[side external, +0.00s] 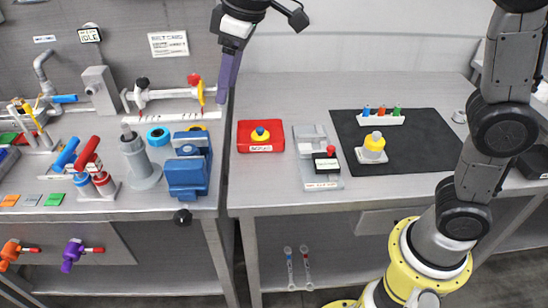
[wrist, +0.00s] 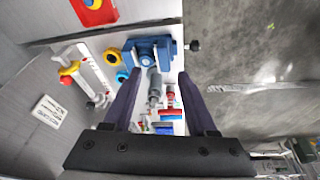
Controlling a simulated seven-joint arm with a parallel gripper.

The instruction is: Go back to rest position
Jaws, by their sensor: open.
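My gripper (side external: 229,75) hangs in the air at the top of the side external view, pointing down above the gap between the left bench and the right table. In the wrist view my gripper (wrist: 158,100) shows two dark fingers spread wide apart with nothing held between them. Beyond the fingers lies the blue vise (wrist: 152,55), well below and apart from them. In the side external view the blue vise (side external: 188,172) stands at the left bench's right edge.
The right table holds a red box (side external: 261,136), a grey tray (side external: 318,157) and a black mat (side external: 423,160) with a yellow-topped item (side external: 374,148). The left bench is crowded with red- and blue-handled fixtures (side external: 88,155) and a grey cylinder (side external: 139,160). Air around my gripper looks clear.

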